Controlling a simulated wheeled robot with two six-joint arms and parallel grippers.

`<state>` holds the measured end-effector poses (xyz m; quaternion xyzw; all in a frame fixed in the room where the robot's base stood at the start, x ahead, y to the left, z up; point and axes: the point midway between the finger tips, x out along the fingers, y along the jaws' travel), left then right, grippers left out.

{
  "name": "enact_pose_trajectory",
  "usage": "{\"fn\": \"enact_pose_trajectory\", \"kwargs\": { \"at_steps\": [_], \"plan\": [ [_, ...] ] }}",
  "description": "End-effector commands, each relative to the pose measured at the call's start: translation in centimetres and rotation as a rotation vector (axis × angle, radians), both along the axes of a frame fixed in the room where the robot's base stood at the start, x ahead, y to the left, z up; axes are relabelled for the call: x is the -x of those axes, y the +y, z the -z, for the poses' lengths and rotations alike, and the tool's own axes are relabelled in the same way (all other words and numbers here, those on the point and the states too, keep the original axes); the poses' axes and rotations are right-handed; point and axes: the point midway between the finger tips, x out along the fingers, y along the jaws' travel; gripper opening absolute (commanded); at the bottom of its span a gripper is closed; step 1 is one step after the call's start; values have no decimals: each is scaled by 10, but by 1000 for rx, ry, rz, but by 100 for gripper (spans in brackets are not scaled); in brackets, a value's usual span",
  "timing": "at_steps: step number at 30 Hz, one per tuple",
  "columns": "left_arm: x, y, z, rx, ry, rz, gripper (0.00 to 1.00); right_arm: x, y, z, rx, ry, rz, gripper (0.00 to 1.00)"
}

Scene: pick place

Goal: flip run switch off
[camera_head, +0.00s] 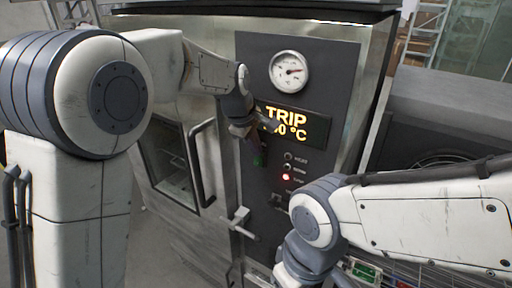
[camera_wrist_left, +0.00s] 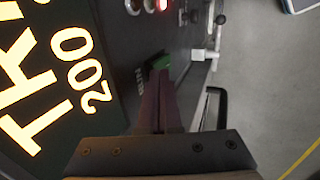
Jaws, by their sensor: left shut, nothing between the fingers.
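A green switch (camera_head: 261,160) is on the dark control panel (camera_head: 262,55), just below the display. I take it to be the run switch. It also shows in the left wrist view (camera_wrist_left: 164,61), partly covered by my fingertips. My left gripper (camera_head: 256,150) is shut and empty, its fingers right at the green switch; in the left wrist view the closed dark fingers (camera_wrist_left: 159,73) end beside it. I cannot tell whether they touch it or which way the switch is set. My right arm is at the lower right, with its gripper out of view.
The display (camera_head: 290,123) reads TRIP in orange above a temperature. A round gauge (camera_head: 290,71) is above it. A red lamp (camera_head: 286,177) glows below. An oven door handle (camera_head: 204,160) and a valve lever (camera_head: 240,218) stick out nearby.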

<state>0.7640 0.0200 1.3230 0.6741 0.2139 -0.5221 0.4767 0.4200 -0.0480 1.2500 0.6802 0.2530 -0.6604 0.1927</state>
Motion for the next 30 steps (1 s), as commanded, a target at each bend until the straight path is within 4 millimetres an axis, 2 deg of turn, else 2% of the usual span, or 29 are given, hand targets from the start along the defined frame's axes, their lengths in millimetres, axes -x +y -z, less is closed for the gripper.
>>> {"fn": "enact_pose_trajectory", "kwargs": {
  "at_steps": [5, 11, 21, 24, 30],
  "plan": [
    [3, 1, 0, 0, 1, 1, 0, 0, 0, 2, 0, 0, -3, 50],
    [23, 11, -4, 1, -2, 11, 0, 0, 0, 8, 0, 0, -2, 50],
    [35, 16, -76, 1, -5, 14, 0, 0, 0, 26, 0, 0, 2, 50],
    [37, 18, -91, 1, -3, 14, 0, 0, 0, 27, 0, 0, 2, 50],
    [40, 19, -103, 0, 0, 13, 0, 0, 0, 28, 0, 0, 2, 50]
  ]
}}
